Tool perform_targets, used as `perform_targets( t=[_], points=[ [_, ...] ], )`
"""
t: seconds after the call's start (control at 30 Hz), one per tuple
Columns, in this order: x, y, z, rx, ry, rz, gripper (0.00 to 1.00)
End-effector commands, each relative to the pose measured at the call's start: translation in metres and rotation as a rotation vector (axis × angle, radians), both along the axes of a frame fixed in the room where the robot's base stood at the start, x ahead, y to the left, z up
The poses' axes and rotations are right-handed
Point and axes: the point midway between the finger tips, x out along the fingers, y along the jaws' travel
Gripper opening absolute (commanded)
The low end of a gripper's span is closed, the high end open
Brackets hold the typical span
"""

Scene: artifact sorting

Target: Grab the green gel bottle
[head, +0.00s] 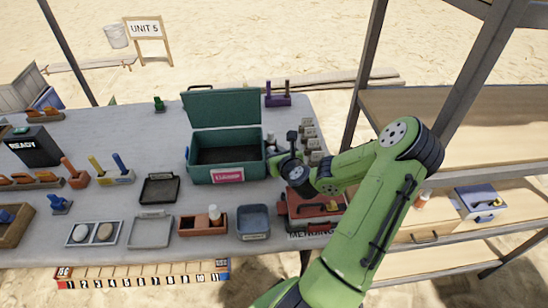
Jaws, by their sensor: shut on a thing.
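My gripper (279,160) is at the right end of the teal box, above the table. It is small in the head view and partly hidden by its own wrist.
An open teal box (228,174) stands mid-table with its lid raised. A red toolbox (313,211) lies under my arm. A blue bin (253,220), a black tray (160,188) and a grey tray (150,231) are in front. A wooden shelf (450,110) stands at the right.

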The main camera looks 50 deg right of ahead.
Motion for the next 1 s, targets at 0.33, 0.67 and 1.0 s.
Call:
perform_targets(
  t=[0.33,0.67,1.0],
  points=[
    [-0.001,0.000,0.048,-0.004,0.008,0.002,0.00],
    [0.000,0.000,0.136,-0.005,0.004,0.001,0.00],
    [-0.001,0.000,0.178,0.001,0.004,0.001,0.00]
  ],
)
